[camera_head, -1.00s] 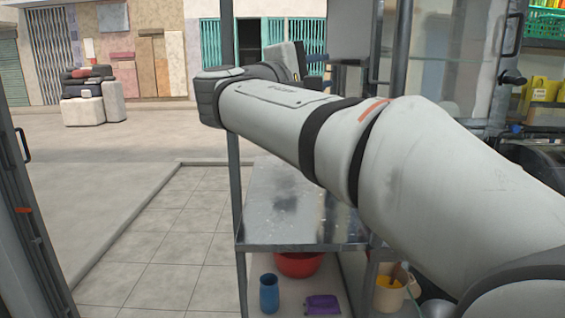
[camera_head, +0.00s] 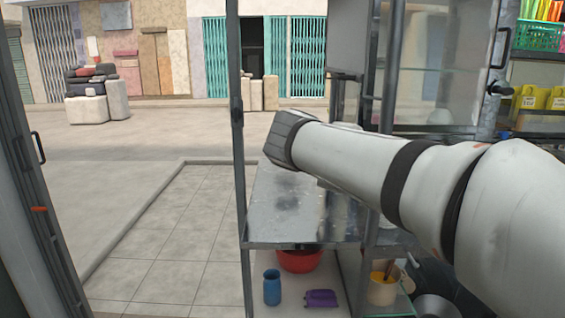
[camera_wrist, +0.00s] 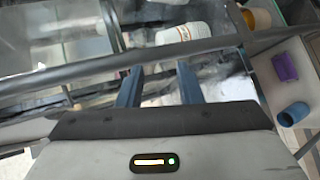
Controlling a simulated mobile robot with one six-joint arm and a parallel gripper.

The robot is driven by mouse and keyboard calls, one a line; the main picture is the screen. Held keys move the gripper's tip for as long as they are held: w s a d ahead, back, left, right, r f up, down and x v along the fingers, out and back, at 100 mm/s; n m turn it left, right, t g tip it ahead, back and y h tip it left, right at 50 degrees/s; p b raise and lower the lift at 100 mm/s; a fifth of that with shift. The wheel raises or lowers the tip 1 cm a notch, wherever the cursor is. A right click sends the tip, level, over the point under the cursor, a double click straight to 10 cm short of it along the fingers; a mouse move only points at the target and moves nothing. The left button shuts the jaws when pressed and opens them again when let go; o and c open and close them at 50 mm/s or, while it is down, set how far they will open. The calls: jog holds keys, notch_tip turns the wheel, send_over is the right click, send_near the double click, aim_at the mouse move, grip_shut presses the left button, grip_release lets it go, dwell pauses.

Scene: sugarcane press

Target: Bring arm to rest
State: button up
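My arm (camera_head: 360,165) reaches in from the right of the head view, over the metal counter (camera_head: 285,205). My gripper is hidden behind the arm there. In the wrist view, the two dark fingers of my gripper (camera_wrist: 159,85) stand apart with nothing seen between them. A dark metal bar (camera_wrist: 110,63) crosses the picture by the fingertips. Beyond it lies a white bottle-like thing (camera_wrist: 183,34) with printed lettering, apart from the fingers.
Under the counter are a red bowl (camera_head: 300,262), a blue cup (camera_head: 272,288), a purple item (camera_head: 321,298) and a cream bucket (camera_head: 383,290). A metal post (camera_head: 238,150) stands at the counter's left. Tiled floor (camera_head: 180,240) at left is clear.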

jog(key=s+f+m+g+y+p, duration=0.6)
jog(key=s+f+m+y+p, duration=0.2)
jog(key=s+f, duration=0.9)
jog(key=s+m+y, duration=0.1)
jog(key=s, duration=0.1)
jog(key=shift+s+f+y, duration=0.25)
jog(key=shift+s+y, duration=0.05)
jog(key=shift+o, duration=0.4)
dwell(0.3)
